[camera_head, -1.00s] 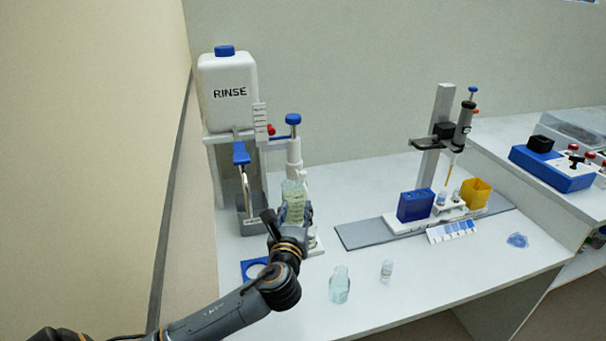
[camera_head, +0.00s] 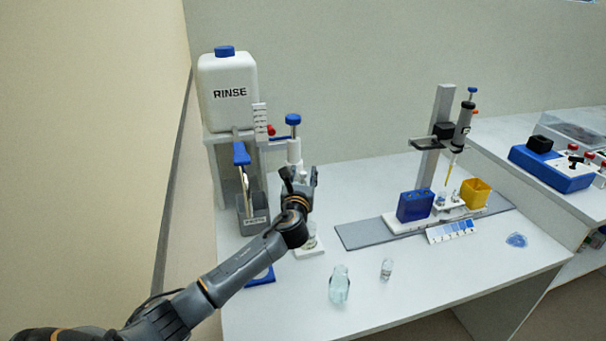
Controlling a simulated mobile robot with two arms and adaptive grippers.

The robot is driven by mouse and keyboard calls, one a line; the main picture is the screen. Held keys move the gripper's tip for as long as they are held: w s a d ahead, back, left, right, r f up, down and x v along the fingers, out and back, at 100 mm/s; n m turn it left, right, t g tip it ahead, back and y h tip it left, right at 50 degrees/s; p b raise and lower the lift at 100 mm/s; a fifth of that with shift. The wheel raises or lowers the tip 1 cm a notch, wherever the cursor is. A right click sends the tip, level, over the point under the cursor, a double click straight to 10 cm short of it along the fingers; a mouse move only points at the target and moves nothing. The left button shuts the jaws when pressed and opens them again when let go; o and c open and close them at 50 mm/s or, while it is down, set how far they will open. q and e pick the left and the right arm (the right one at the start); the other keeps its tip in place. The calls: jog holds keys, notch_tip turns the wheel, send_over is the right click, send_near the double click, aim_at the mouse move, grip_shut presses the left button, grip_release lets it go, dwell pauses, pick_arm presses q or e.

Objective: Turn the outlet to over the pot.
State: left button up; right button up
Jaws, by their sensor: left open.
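A bottle-top dispenser with a blue knob (camera_head: 293,119) and a white body (camera_head: 293,150) stands beside the rinse stand. My left gripper (camera_head: 300,178) is open in front of the dispenser, around the height of its outlet. The gripper and wrist hide most of the green-tinted bottle below, and I cannot make out which way the outlet points or whether a finger touches it. A small clear pot (camera_head: 313,238) stands on a white base plate (camera_head: 311,252) just right of my wrist, partly hidden by it. My right gripper is not in view.
A rinse tank (camera_head: 228,92) with a blue-handled tap (camera_head: 241,154) and a grey drain cup (camera_head: 258,222) stand on the left. A clear bottle (camera_head: 340,285) and a small vial (camera_head: 386,268) stand at the front. A pipette stand (camera_head: 436,140) is on the right.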

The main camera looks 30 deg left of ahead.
pick_arm(q)
jog(key=shift+w, duration=0.15)
jog(key=shift+c, duration=0.4)
grip_shut()
jog(key=shift+s+a+r+m+t+h+p, duration=0.15)
jog(key=shift+s+a+m+t+h+p, duration=0.2)
jog(key=shift+h+p, duration=0.25)
jog(key=shift+s+a+m+h, duration=0.2)
jog(key=shift+m+h, duration=0.25)
jog(key=shift+h, duration=0.15)
jog(key=shift+w+f, duration=0.1)
jog(key=shift+f, duration=0.15)
jog(key=shift+d, duration=0.1)
